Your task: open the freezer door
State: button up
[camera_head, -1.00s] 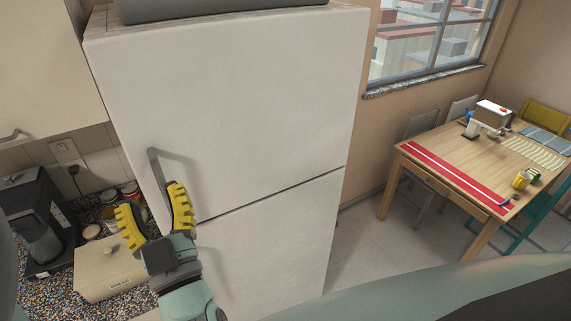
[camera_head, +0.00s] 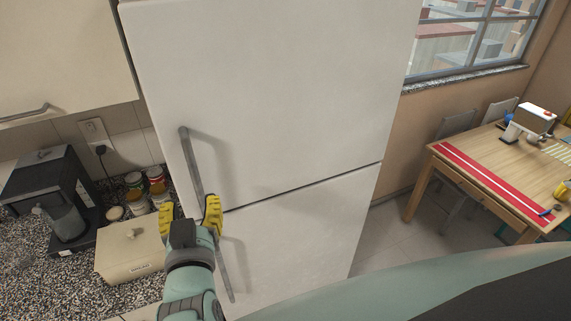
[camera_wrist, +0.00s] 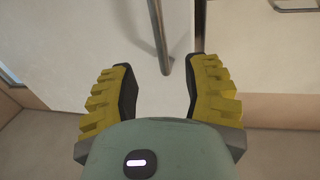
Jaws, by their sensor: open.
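A tall white fridge-freezer (camera_head: 275,95) stands in the middle of the head view, with an upper and a lower door, both closed. A grey bar handle (camera_head: 190,155) is on the upper door's left side. Another bar handle (camera_head: 226,275) is on the lower door (camera_head: 305,240). My gripper (camera_head: 190,207) is open, its yellow fingers in front of the left edge near the seam. In the wrist view, a grey bar handle (camera_wrist: 160,40) lies between the open fingers (camera_wrist: 160,80) in the picture, its end ahead of my palm. I cannot tell how far away it is.
A counter at left holds a coffee machine (camera_head: 55,200), a cream bread box (camera_head: 130,252) and several jars (camera_head: 145,188). A wall cabinet (camera_head: 60,55) hangs above. A wooden table (camera_head: 480,185) stands at right, with open floor (camera_head: 395,240) before it.

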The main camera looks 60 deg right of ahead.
aim_at(193, 173)
jog(key=p+x, duration=0.1)
jog(key=x, duration=0.3)
jog(key=p+x, duration=0.1)
jog(key=x, duration=0.1)
jog(key=shift+w+d+r+p, duration=0.25)
jog(key=shift+r+p, duration=0.05)
jog(key=shift+f+p+x, duration=0.15)
jog(key=shift+p+x, duration=0.45)
jog(key=shift+x, duration=0.35)
jog(key=shift+f+p+x, duration=0.15)
jog(key=shift+p+x, duration=0.45)
jog(key=shift+x, duration=0.3)
grip_shut()
